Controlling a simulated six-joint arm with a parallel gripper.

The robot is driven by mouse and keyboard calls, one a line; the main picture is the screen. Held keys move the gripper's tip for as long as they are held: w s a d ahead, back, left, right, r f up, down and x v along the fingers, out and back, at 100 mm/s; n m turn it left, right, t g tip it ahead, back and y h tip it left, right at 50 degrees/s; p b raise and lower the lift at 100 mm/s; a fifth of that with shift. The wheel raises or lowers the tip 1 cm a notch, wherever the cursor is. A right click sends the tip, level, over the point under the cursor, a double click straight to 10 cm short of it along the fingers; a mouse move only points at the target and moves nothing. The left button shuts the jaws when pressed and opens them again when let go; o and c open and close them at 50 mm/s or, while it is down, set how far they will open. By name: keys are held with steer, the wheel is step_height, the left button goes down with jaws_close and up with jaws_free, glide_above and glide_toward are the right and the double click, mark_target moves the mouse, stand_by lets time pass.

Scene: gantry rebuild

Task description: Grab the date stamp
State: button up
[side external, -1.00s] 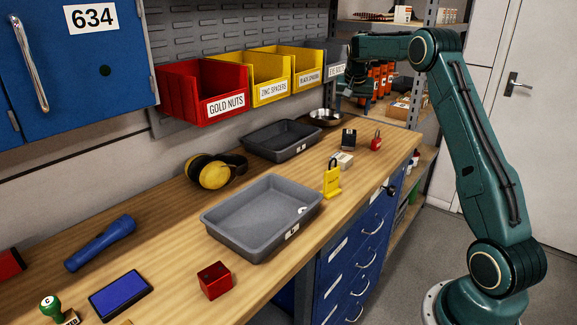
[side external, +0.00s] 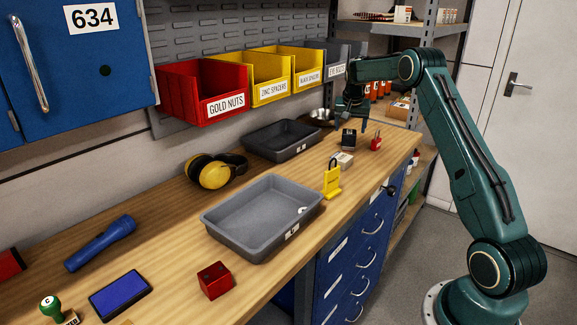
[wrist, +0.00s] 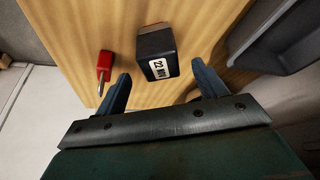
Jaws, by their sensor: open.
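The date stamp is a small black block (side external: 348,139) with a pale label, standing on the bench towards its far end. In the wrist view the stamp (wrist: 155,48) shows its printed white label and lies just beyond and between the two fingertips. My gripper (wrist: 162,80) is open, with one finger to each side and nothing between them. In the side view my gripper (side external: 357,108) hangs above the bench over the stamp, apart from it; its fingers are small and dark there.
A red padlock (side external: 376,143) stands close to the stamp's right. A small pale block (side external: 343,160) and a yellow item (side external: 332,181) sit nearer the camera. A dark tray (side external: 282,140), metal bowl (side external: 320,117) and wall bins (side external: 270,78) are to the left.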

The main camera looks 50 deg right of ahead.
mark_target(350, 131)
steer(key=shift+x, duration=1.85)
steer(key=c, duration=1.1)
steer(key=shift+r, duration=0.1)
steer(key=shift+r, duration=4.95)
